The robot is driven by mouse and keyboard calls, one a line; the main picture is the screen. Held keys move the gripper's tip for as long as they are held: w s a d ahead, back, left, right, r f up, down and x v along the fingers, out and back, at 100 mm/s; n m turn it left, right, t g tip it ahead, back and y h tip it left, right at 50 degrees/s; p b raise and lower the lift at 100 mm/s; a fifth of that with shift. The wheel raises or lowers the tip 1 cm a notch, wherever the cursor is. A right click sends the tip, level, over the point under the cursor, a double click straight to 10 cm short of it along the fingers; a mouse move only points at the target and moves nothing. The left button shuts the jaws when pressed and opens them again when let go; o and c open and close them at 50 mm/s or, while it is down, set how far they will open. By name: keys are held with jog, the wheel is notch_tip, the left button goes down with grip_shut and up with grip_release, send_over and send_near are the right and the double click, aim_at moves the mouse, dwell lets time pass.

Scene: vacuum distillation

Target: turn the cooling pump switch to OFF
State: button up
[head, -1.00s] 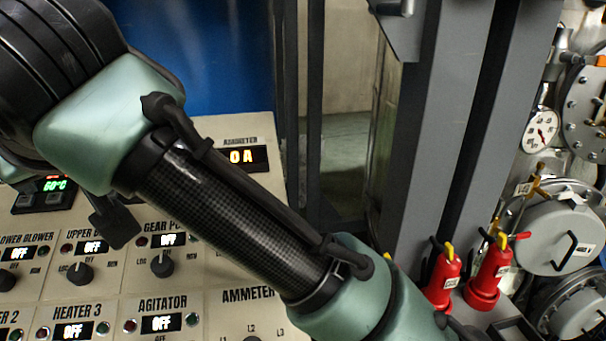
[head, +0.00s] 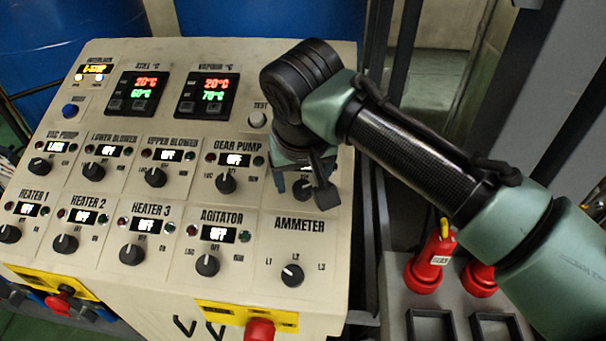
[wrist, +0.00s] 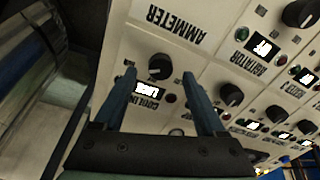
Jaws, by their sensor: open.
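The cooling pump switch is a black round knob (wrist: 159,66) in the wrist view, between my two fingertips. Beside it are a small lit display (wrist: 149,88) and a label starting "COOLIN", upside down. The display text looks like LOC but is blurred. In the head view the knob (head: 302,188) shows low on the panel beneath my gripper, right of the gear pump switch; its label is hidden. My gripper (head: 300,184) is open, pointing down over this knob, one finger on either side. It also shows in the wrist view (wrist: 163,70). I cannot tell whether the fingers touch the knob.
The sloped control panel (head: 180,262) carries several similar knobs. The gear pump knob (head: 226,183) is left of my gripper and the ammeter knob (head: 292,274) is below. A red emergency button (head: 260,330) is at the front. Red valves (head: 432,262) stand right of the panel.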

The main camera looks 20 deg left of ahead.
aim_at(303, 191)
jog(key=shift+x, duration=1.25)
grip_shut()
